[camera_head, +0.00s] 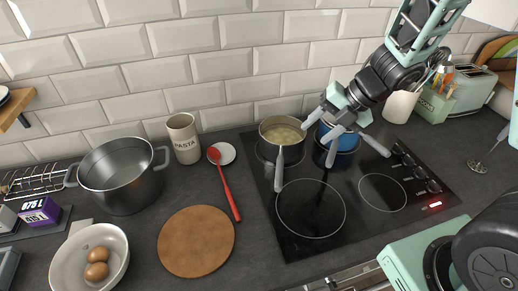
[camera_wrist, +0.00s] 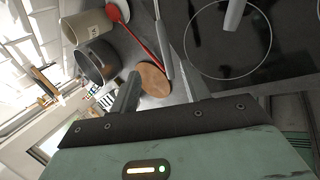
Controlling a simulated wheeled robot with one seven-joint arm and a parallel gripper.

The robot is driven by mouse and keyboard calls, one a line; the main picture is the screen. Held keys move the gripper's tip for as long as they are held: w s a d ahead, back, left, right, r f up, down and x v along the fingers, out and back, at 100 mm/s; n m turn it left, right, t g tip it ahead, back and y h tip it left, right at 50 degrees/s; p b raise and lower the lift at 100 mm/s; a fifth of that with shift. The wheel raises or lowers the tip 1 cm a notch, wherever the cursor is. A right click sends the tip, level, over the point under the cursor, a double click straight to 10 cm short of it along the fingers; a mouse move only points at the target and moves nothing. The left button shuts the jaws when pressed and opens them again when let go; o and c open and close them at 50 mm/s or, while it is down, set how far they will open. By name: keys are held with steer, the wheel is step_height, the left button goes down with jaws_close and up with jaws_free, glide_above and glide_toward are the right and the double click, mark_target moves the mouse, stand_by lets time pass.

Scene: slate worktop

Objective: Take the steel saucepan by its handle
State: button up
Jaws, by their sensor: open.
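The steel saucepan (camera_head: 264,149) stands on the back left of the black hob, with pale yellowish food inside. Its long grey handle (camera_head: 280,170) points to the front. The handle also shows in the wrist view (camera_wrist: 160,45), beyond the fingers and apart from them. My gripper (camera_head: 346,141) is open and empty. It hangs over the blue pan, to the right of the steel saucepan. Its two spread fingers also show in the wrist view (camera_wrist: 159,76). I see no contact with the steel handle.
A blue pan (camera_head: 348,158) stands close to the right of the saucepan, its grey handle (camera_head: 332,153) pointing forward. A red spoon (camera_head: 228,190), round board (camera_head: 196,241) and large pot (camera_head: 121,183) are to the left. The front hob rings (camera_head: 310,208) are bare.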

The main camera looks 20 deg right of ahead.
glide_toward(282, 162)
steer(key=x, duration=0.5)
steer(key=shift+a+f, duration=0.1)
steer(key=shift+a, duration=0.25)
steer(key=shift+d+p+x, duration=0.15)
steer(key=shift+p+x, duration=0.25)
steer(key=shift+x, duration=1.05)
steer(key=shift+d+p+x, duration=0.15)
steer(key=shift+p+x, duration=0.2)
steer(key=shift+x, duration=1.15)
steer(key=shift+f, duration=0.1)
jaws_close()
